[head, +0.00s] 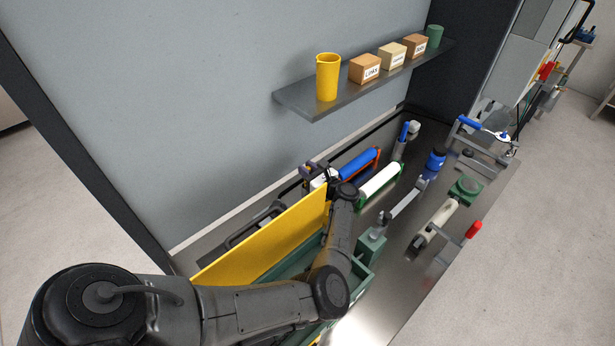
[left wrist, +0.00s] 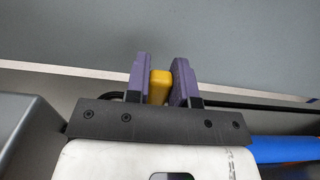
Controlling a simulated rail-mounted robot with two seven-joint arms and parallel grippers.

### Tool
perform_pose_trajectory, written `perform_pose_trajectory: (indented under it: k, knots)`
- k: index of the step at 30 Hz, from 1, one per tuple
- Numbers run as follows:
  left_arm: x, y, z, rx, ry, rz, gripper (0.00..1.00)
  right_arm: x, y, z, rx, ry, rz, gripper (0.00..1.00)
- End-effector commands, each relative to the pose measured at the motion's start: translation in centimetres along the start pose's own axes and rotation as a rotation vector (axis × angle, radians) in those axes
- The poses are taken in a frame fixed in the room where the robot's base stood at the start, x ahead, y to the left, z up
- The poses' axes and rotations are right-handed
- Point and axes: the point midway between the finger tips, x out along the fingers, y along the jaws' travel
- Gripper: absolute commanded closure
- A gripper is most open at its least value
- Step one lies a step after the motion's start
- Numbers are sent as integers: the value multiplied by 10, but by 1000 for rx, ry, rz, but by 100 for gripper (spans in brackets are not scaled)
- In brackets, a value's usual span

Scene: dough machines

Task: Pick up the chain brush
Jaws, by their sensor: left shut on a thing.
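My left gripper (head: 309,170) is at the back of the bench, near the wall, just beyond the yellow board. In the left wrist view, its two purple fingers (left wrist: 161,80) are closed on a small yellow piece (left wrist: 159,87), which touches them on both sides. The rest of this piece is hidden, so I cannot tell whether it is the chain brush's handle. No brush head or bristles show clearly in either view. My right gripper is not in view.
A yellow board (head: 270,240) stands in front of my left gripper. Blue (head: 358,162) and white (head: 380,179) rollers lie close to its right. A wall shelf (head: 300,101) with a yellow cup (head: 327,78) and boxes hangs above. Several tools cover the bench to the right.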

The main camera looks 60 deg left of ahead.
Motion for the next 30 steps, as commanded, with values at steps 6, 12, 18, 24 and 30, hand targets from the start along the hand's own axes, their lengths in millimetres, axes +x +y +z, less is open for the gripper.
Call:
perform_pose_trajectory:
  k: [6, 12, 18, 24, 30]
  knots:
    - [0, 0, 24, -4, -1, 1, 100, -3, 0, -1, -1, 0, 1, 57]
    - [0, 0, 60, -5, -1, 2, 100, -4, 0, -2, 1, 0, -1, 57]
    - [0, 0, 86, -3, 0, 0, 100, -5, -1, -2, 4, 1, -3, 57]
    - [0, 0, 99, -1, 0, 0, 100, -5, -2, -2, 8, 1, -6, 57]
    - [0, 0, 100, 0, 0, -1, 100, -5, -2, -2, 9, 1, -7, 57]
